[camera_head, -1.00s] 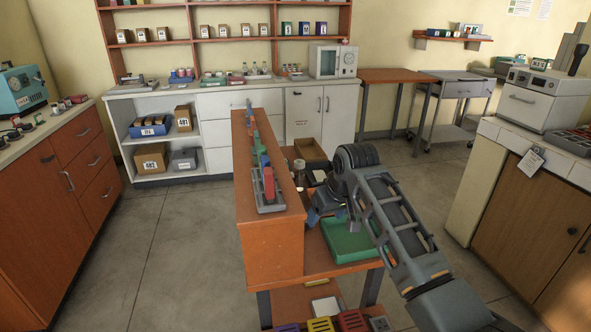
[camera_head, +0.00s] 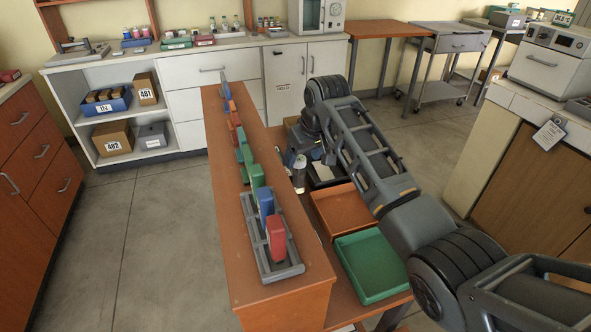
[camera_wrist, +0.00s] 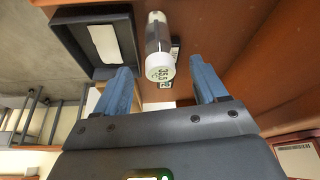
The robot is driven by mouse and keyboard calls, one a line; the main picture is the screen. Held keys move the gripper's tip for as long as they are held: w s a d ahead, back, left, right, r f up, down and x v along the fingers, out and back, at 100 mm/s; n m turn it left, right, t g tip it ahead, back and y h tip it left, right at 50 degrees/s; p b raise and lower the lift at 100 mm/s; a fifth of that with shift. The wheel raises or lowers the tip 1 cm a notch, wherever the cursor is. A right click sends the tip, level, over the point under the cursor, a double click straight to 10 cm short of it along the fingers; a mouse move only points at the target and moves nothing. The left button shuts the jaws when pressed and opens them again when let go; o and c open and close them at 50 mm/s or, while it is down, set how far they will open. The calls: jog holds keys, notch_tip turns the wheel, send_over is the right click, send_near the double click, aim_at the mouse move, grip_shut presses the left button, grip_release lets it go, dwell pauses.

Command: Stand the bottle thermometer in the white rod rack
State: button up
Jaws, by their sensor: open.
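The bottle thermometer (camera_wrist: 157,45) is a clear bottle with a white cap that bears a digital readout. In the wrist view it lies ahead of my gripper (camera_wrist: 160,78), its cap toward the gap between the blue fingers. The fingers are spread apart and I see nothing held between them. In the head view a small bottle (camera_head: 299,174), apparently the same one, stands on the low table behind the long raised shelf. I cannot make out a white rod rack for certain in either view.
A dark tray (camera_wrist: 68,28) with a white card is beside the bottle. An orange tray (camera_head: 341,212) and a green tray (camera_head: 372,268) lie on the same table. The raised shelf (camera_head: 232,205) carries a grey rack (camera_head: 289,270) with coloured blocks. Open floor lies left.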

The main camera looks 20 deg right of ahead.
aim_at(298, 168)
jog(key=shift+x, duration=3.5)
jog(key=shift+w, duration=0.15)
jog(key=shift+c, duration=0.4)
jog(key=shift+r, duration=0.1)
jog(key=c, duration=1.1)
